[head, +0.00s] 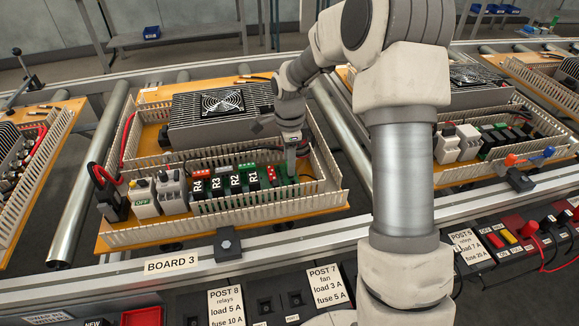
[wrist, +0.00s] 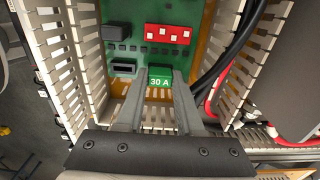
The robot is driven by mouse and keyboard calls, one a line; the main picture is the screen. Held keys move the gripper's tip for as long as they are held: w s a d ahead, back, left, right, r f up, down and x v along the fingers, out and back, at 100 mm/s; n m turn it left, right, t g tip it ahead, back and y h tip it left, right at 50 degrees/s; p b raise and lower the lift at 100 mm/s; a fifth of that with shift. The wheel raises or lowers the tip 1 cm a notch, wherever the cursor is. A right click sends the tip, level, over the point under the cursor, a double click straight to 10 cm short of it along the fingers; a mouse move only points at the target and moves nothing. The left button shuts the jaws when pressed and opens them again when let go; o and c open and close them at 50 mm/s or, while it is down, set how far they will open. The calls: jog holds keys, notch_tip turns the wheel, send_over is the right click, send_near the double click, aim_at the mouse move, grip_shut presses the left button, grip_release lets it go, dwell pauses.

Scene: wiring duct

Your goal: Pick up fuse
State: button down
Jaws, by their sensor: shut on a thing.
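The fuse (wrist: 160,81) is a small green block marked 30 A in the wrist view. My gripper (wrist: 159,84) has its two grey fingers on either side of it, shut on it. The fuse is at the green circuit board (wrist: 127,18); I cannot tell whether it is seated or lifted a little. In the head view my gripper (head: 291,172) points down at the right part of board 3, and the fuse cannot be made out there.
A dark socket (wrist: 123,67) is left of the fuse, and a red block (wrist: 167,34) is above it. Slotted duct walls (wrist: 88,55) and black and red cables (wrist: 222,88) flank the area. Relays R1 to R4 (head: 226,184) and a fan unit (head: 221,103) are close by.

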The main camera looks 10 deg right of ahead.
jog(key=shift+r, duration=0.55)
jog(key=r, duration=0.1)
jog(key=r+p, duration=0.1)
jog(key=r, duration=0.1)
jog(key=shift+s+d+r, duration=0.25)
jog(key=shift+r, duration=0.1)
jog(key=s+d+r+p, duration=0.2)
jog(key=s+d+r, duration=0.4)
jog(key=s+d, duration=0.1)
jog(key=shift+s+d, duration=0.3)
jog(key=shift+s, duration=0.15)
jog(key=shift+r, duration=0.1)
jog(key=shift+r, duration=0.15)
jog(key=shift+r+p, duration=1.7)
jog(key=shift+r, duration=0.15)
